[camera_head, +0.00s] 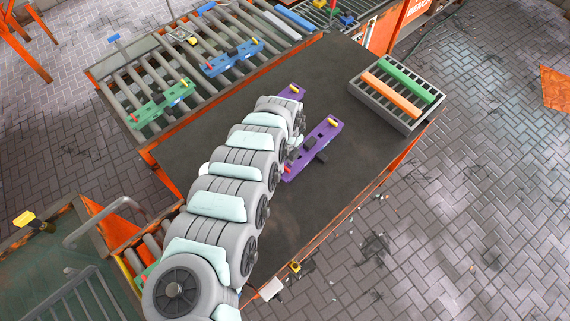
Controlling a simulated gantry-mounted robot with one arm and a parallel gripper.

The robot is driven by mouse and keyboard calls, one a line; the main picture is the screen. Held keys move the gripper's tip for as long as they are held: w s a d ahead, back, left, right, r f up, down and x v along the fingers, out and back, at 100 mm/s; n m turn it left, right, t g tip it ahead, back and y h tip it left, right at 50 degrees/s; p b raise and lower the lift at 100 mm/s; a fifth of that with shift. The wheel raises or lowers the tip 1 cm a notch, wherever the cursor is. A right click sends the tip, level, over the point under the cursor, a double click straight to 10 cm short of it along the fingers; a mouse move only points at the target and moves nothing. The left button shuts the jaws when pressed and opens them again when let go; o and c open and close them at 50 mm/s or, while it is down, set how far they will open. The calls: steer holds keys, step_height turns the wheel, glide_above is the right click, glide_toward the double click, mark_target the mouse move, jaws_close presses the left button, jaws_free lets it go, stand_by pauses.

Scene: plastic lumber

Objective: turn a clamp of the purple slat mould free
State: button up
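Two purple parts of the slat mould lie on the dark tabletop (215,140). The nearer purple part (326,137) slants across the table just right of my arm, with a yellow piece (332,122) at its far end. Dark handle-like pieces (320,157) show along its sides; I cannot tell how each clamp is turned. The farther purple part (291,91) is mostly hidden behind my arm. My gripper (294,152) is at the near part's left side, largely hidden by my arm; its fingers and any contact cannot be made out.
A grey rack (357,91) holding a green slat (407,81) and an orange slat (391,96) stands at the table's right. A roller conveyor (150,75) at the back carries a green mould (161,104) and a blue mould (235,58). The tabletop's front right is clear.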

steer(key=shift+f, duration=0.95)
steer(key=shift+c, duration=0.3)
jaws_close()
